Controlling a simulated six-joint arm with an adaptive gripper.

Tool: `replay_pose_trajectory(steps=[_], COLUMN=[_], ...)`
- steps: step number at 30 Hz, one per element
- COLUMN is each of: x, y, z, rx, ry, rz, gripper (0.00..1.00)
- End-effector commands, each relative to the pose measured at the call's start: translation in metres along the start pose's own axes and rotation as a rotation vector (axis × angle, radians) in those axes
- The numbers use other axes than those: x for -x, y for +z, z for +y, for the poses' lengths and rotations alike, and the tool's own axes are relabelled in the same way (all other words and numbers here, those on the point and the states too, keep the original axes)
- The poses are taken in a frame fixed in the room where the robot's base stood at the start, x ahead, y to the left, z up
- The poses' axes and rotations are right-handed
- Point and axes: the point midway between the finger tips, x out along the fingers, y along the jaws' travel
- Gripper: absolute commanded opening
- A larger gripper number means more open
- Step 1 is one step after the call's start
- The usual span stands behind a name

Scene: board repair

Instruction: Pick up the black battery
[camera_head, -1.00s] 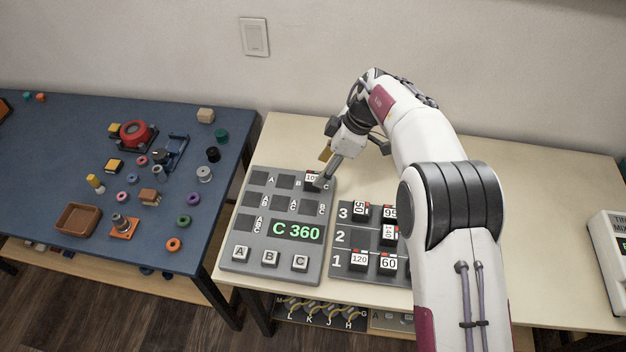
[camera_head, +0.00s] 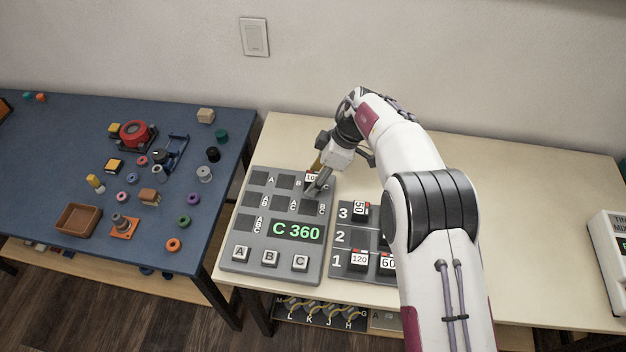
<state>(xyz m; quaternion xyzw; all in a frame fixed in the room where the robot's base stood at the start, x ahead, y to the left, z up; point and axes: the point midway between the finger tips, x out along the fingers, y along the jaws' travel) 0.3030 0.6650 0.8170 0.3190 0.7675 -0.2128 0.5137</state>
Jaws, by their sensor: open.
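Several dark blocks with white number labels look like batteries. One, with a label starting "10" (camera_head: 312,178), sits in the top right slot of the grey panel (camera_head: 232,258). Others sit on the numbered rack (camera_head: 343,238): "50" (camera_head: 359,211), "120" (camera_head: 358,260) and "60" (camera_head: 387,264), the last partly behind my arm. I cannot tell which one the task calls the black battery.
The panel has a "C 360" display (camera_head: 297,231) and buttons A (camera_head: 240,253), B (camera_head: 270,258) and C (camera_head: 300,261). A blue table (camera_head: 60,170) with loose parts stands at left. The pale table (camera_head: 540,200) is clear on the right, up to a white device (camera_head: 608,240).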

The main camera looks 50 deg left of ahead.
Motion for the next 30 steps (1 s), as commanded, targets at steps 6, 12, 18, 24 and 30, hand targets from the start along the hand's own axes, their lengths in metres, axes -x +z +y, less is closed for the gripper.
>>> replay_pose_trajectory(steps=[6,12,18,24,30], x=[-0.0018,-0.0017,-0.0016,-0.0013,-0.001], y=[-0.0001,-0.0001,-0.0001,-0.0003,-0.0003], z=[0.0002,0.0001,0.0001,0.0003,0.0003], rx=[0.0,0.0,0.0,0.0,0.0], ry=[0.001,0.001,0.001,0.001,0.001], rz=[0.0,0.0,0.0,0.0,0.0], gripper=[0.49,0.49,0.28,0.05,0.05])
